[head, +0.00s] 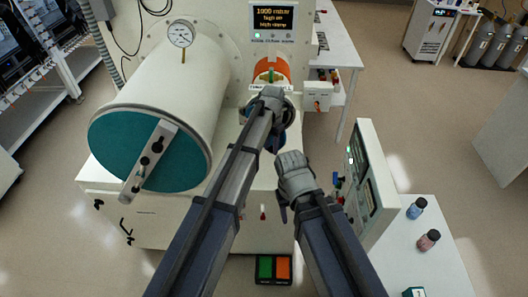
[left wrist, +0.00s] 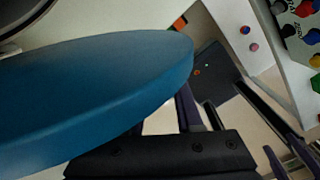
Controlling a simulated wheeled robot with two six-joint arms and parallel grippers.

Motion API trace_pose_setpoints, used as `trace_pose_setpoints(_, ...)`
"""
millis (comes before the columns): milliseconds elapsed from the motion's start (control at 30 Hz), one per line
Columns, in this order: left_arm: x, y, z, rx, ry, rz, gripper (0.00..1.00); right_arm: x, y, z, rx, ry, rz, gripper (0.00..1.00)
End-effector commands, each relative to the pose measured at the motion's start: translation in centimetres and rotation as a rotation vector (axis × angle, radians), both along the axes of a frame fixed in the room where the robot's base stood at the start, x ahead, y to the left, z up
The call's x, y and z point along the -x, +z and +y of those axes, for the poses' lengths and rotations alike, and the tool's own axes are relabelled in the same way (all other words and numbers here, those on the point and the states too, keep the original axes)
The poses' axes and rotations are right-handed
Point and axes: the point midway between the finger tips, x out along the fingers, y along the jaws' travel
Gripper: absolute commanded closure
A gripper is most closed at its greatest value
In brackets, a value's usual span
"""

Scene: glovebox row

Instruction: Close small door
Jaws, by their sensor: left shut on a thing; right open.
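The small door is a blue disc (left wrist: 100,85) that fills much of the left wrist view, with its rim facing me. In the head view it is mostly hidden behind my left gripper (head: 270,95). That gripper is in front of the small orange-ringed port (head: 270,68) and is shut on the small door; its dark body (left wrist: 160,155) lies along the disc's lower edge in the left wrist view. Where the fingers meet the door is hidden, and I cannot tell how far the door stands from its port. My right gripper (head: 292,165) is open and empty, lower and to the right.
A large white cylinder (head: 170,90) with a teal door (head: 125,140) and bar handle stands to the left. A control panel (head: 365,180) stands right of my right arm, with a white table (head: 430,260) holding small bottles beside it. A foot pedal (head: 273,268) lies below.

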Motion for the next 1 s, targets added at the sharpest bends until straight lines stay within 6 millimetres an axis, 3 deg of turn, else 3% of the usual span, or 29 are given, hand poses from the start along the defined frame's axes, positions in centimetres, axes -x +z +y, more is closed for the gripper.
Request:
trace_pose_setpoints(400,-3.1,0.0,-2.8,0.002,0.207,0.002,1.00,0.0,0.0,0.0,0.000,0.000,0.000,0.50)
trace_pose_setpoints(1000,-3.7,0.0,-3.3,0.001,0.258,0.002,1.00,0.0,0.0,0.0,0.000,0.000,0.000,0.50)
